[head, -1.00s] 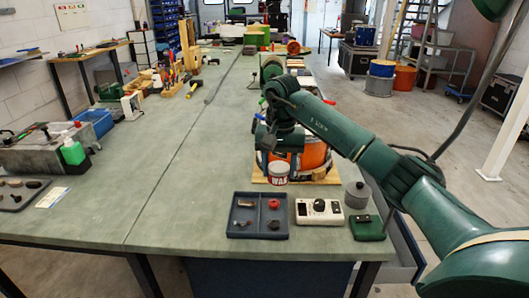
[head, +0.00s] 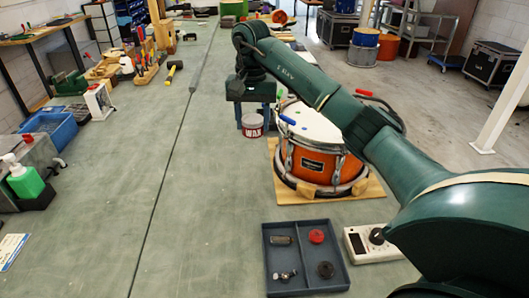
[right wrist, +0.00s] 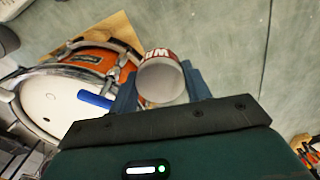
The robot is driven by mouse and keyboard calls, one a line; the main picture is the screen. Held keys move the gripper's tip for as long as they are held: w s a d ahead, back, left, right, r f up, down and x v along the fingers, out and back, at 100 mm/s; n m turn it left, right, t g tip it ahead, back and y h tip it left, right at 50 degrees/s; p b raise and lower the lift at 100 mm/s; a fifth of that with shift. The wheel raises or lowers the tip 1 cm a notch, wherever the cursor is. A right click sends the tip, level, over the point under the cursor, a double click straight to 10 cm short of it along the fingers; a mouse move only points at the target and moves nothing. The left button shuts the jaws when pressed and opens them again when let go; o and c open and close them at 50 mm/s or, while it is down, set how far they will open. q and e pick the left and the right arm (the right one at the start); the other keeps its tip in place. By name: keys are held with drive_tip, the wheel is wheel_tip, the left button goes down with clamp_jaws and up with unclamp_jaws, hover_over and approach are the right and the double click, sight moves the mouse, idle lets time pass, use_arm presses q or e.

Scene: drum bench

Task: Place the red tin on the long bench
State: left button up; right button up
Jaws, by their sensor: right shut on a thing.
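The tin (head: 252,125), a small can with a pale band and red "WAX" lettering, hangs upright below my right gripper (head: 253,109). The blue fingers are shut on it, one on each side. In the right wrist view the tin (right wrist: 163,80) shows its round pale grey end between the fingers. It is just left of the orange drum, over the long bench (head: 200,160), whose top is grey-green. I cannot tell whether its base touches the bench. My left gripper is not in view.
The orange drum (head: 318,165) stands on a wooden board (head: 374,190) to the right. A blue-grey divided tray (head: 305,289) with small parts and a white meter box (head: 360,248) are at the front. The bench left of the tin is clear up to a long seam.

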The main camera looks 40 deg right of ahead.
drive_tip(key=f, duration=0.6)
drive_tip(key=f+p, duration=0.1)
drive_tip(key=f, duration=0.6)
drive_tip(key=shift+s, duration=0.2)
drive_tip(key=shift+f+p, duration=0.4)
drive_tip(key=shift+f, duration=1.8)
drive_tip(key=shift+f, duration=0.15)
drive_tip(key=o, duration=1)
wheel_tip(320, 180, up, 12)
drive_tip(key=shift+r+b, duration=0.2)
drive_tip(key=shift+b, duration=0.65)
